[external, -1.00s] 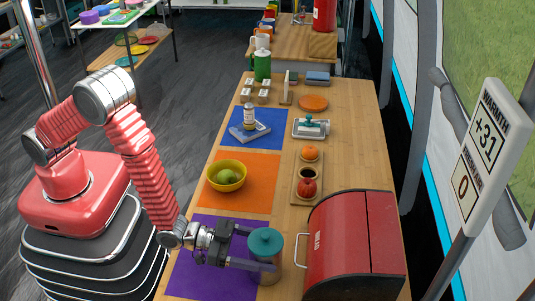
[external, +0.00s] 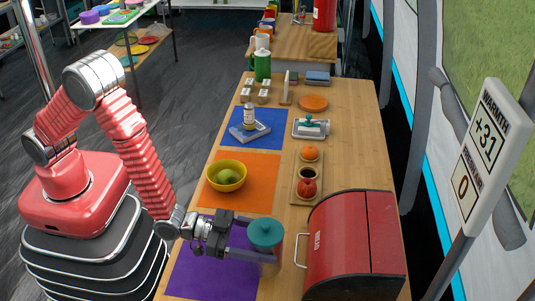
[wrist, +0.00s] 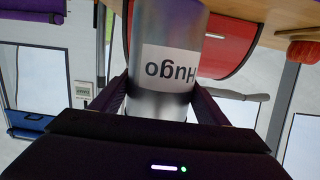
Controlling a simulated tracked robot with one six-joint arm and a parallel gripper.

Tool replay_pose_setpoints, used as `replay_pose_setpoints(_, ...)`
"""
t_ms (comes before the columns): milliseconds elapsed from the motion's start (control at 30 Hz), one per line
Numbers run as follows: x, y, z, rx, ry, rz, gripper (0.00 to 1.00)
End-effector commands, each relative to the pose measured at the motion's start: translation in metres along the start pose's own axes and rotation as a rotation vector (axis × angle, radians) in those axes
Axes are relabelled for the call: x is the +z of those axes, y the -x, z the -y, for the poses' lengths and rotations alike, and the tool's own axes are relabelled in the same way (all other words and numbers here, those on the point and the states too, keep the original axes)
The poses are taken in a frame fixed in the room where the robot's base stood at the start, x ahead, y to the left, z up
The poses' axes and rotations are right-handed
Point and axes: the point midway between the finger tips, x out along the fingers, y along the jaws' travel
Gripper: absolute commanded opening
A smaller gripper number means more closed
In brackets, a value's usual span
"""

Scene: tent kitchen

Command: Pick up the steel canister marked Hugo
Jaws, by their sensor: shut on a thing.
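The steel canister (external: 266,246) has a teal lid and is at the near part of the wooden table, left of the red bread box. In the wrist view the canister (wrist: 168,40) shows upside down with a white label reading "Hugo". My gripper (external: 256,255) is shut on the canister, one finger on each side of its body. The canister looks upright and appears raised a little; its bottom is not clear in the external view.
The red bread box (external: 345,245) stands close on the right. A purple mat (external: 200,270) lies below and left. A yellow bowl (external: 226,167) with a green fruit sits on the orange mat (external: 262,182). A wooden board (external: 295,192) holds an apple, a small cup and an orange.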

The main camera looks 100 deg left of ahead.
Motion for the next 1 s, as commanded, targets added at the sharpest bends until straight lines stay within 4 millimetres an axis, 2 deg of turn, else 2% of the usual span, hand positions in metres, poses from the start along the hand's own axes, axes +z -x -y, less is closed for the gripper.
replay_pose_setpoints(33, -0.011, 0.001, 0.0, 0.0, 0.001, -0.006, 0.15)
replay_pose_setpoints(200, -0.035, 0.005, 0.0, 0.0, 0.001, -0.007, 0.15)
replay_pose_setpoints(400, -0.054, 0.008, 0.0, 0.001, 0.0, -0.005, 0.15)
replay_pose_setpoints(600, -0.061, 0.009, 0.0, 0.001, -0.001, -0.004, 0.15)
replay_pose_setpoints(1000, -0.061, 0.009, 0.0, 0.001, -0.001, -0.003, 0.15)
